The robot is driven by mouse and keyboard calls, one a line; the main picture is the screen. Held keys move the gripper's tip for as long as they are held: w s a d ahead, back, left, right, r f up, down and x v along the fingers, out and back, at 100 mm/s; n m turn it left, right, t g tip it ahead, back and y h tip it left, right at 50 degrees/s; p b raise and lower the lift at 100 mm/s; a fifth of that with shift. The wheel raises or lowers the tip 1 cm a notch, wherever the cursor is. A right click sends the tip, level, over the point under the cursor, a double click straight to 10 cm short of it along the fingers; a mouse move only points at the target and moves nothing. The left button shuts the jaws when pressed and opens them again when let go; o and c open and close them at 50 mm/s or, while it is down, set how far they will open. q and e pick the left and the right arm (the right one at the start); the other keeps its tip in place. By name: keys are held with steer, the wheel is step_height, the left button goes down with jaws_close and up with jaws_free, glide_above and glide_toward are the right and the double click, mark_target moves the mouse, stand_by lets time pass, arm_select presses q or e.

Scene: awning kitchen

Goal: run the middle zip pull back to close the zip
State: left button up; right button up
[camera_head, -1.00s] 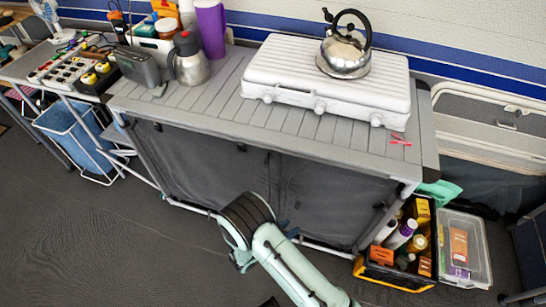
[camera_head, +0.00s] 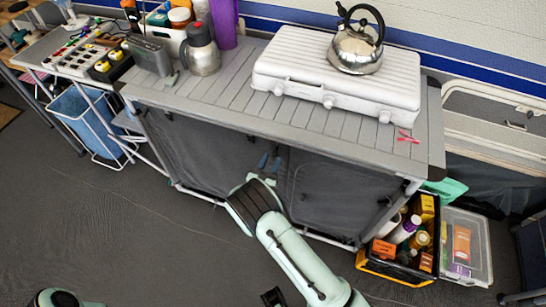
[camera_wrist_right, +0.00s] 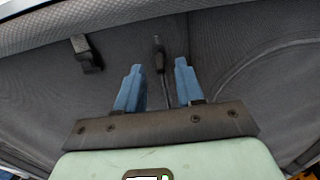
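The dark fabric front (camera_head: 345,195) of the camp kitchen unit hangs below the grey slatted top. In the right wrist view a small dark zip pull (camera_wrist_right: 158,48) hangs near the top of the fabric, on a vertical seam. My right gripper (camera_head: 269,161) points at the middle of this front. Its two blue fingers (camera_wrist_right: 158,82) are apart, with the pull between and just beyond their tips, and nothing gripped. In the head view the pull is too small to make out. My left gripper is out of view.
A white stove (camera_head: 340,75) with a steel kettle (camera_head: 356,50) stands on the slatted top (camera_head: 225,90). A dark strap buckle (camera_wrist_right: 86,54) hangs left of the pull. A crate of bottles (camera_head: 365,262) and a clear box (camera_head: 483,250) stand at the right.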

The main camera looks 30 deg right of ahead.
mark_target(275, 153)
steer(key=shift+x, duration=1.15)
steer(key=shift+a, duration=0.1)
jaws_close()
stand_by(0.5)
